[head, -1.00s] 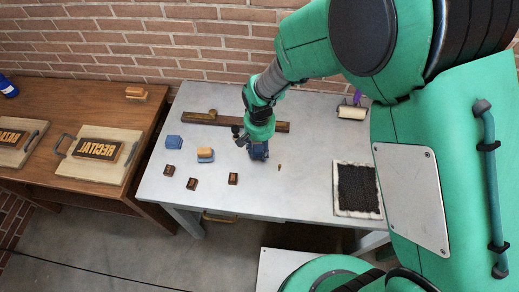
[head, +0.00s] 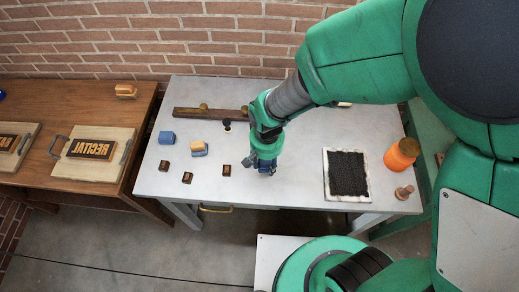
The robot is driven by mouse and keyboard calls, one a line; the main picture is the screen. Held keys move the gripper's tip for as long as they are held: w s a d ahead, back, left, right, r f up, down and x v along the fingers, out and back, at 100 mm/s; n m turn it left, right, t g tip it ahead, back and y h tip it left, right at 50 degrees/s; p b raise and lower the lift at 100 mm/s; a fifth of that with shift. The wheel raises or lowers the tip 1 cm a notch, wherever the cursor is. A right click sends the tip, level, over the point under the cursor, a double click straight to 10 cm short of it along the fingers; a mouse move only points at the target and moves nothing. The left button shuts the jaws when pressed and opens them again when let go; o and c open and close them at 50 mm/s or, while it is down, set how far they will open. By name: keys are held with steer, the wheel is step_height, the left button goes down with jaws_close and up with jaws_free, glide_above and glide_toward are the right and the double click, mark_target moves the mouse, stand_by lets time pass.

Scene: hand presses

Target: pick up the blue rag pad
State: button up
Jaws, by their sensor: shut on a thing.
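A small blue block-shaped pad (head: 166,138) sits at the left of the grey metal table (head: 300,198). A second block with a tan top and blue lower part (head: 200,149) sits to its right. I cannot tell for certain which is the rag pad. My gripper (head: 265,171) points down near the middle of the table, right of and apart from both blocks. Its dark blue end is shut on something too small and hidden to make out.
Several small dark blocks (head: 187,178) lie along the front left. A brown wooden bar (head: 190,113) lies at the back. A black inked pad (head: 348,173), an orange jar (head: 402,155) and a wooden knob (head: 404,192) are at right. A wooden table (head: 60,180) stands left.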

steer(key=shift+s+d+r, duration=0.1)
steer(key=shift+s+d, duration=0.3)
steer(key=shift+s, duration=0.35)
steer(key=shift+s+d+r, duration=0.1)
steer(key=shift+s+d, duration=0.25)
steer(key=shift+s, duration=0.35)
steer(key=shift+w+d, duration=0.1)
steer(key=shift+w+d+p, duration=0.3)
steer(key=shift+d, duration=0.05)
steer(key=shift+m, duration=0.4)
steer(key=w+d+p, duration=0.1)
steer(key=w+d, duration=0.1)
steer(key=d, duration=0.2)
steer(key=w+d, duration=0.2)
steer(key=d, duration=0.2)
steer(key=w+d+p, duration=0.1)
steer(key=w+d, duration=0.2)
steer(key=d, duration=0.2)
steer(key=shift+r+p, duration=0.15)
steer(key=shift+p, duration=0.15)
steer(key=shift+m, duration=0.3)
steer(key=d, duration=0.5)
steer(key=w+d+p, duration=0.1)
steer(key=d, duration=0.4)
steer(key=w+d+p, duration=0.1)
steer(key=d, duration=0.5)
steer(key=shift+w, duration=0.1)
glide_above(351, 129)
steer(key=shift+f+b, duration=0.35)
steer(key=shift+f, duration=0.45)
